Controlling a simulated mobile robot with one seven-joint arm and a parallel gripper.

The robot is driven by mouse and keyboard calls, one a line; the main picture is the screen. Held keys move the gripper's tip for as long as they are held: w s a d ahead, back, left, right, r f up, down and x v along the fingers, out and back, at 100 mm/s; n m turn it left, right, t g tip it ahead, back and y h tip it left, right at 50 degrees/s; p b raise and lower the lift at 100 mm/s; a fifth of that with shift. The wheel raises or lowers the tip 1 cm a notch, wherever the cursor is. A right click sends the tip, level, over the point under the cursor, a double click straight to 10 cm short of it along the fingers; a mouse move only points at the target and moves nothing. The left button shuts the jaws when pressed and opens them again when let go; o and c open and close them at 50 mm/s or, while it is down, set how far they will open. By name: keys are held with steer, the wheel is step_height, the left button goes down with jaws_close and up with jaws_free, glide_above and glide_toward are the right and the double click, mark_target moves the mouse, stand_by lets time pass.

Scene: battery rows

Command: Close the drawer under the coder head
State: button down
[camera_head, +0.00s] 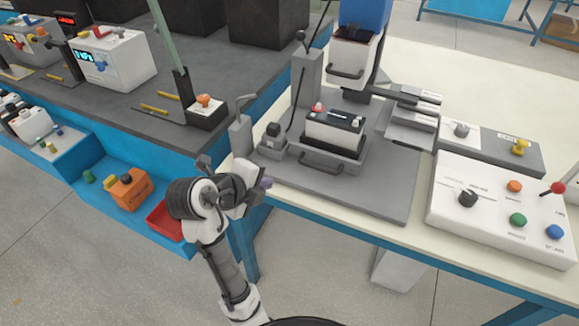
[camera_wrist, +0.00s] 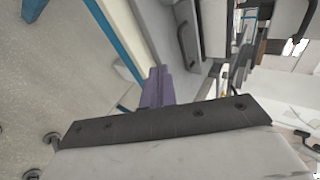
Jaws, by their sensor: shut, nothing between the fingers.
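A blue-topped unit (camera_head: 365,14), which seems to be the coder head, stands at the back of a grey base plate. A pale drawer (camera_head: 352,57) with a dark handle juts out below it, and its open top shows. My gripper (camera_head: 262,184) is at the near left edge of the bench, apart from both handles. Its purple fingers (camera_wrist: 155,78) are together and empty. A dark handle on a grey panel (camera_wrist: 184,40) shows beyond them.
Grey posts (camera_head: 240,135) and a small block stand left of the battery. A white control box (camera_head: 500,210) with knobs and buttons is at the right. A blue-edged bench (camera_head: 130,110) with devices lies left, across a narrow gap. The near right of the base plate is bare.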

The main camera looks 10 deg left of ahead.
mark_target(306, 146)
steer(key=p+x, duration=0.2)
steer(key=x, duration=0.8)
steer(key=shift+w+d+r+p, duration=0.25)
steer(key=shift+w+p, duration=0.2)
steer(key=shift+w, duration=0.05)
steer(key=shift+w+d+r+p, duration=0.25)
steer(key=shift+w+p, duration=0.15)
steer(key=shift+w, duration=0.15)
steer(key=shift+w+d, duration=0.3)
steer(key=shift+w, duration=0.3)
steer(key=shift+w+f, duration=0.1)
steer(key=w+d+b, duration=0.1)
steer(key=w, duration=0.1)
steer(key=w+b, duration=0.1)
steer(key=w, duration=0.2)
steer(key=w+d+b, duration=0.1)
steer(key=w, duration=0.2)
steer(key=shift+d, duration=0.3)
steer(key=shift+w+r, duration=0.15)
steer(key=shift+r, duration=0.05)
steer(key=shift+d, duration=0.1)
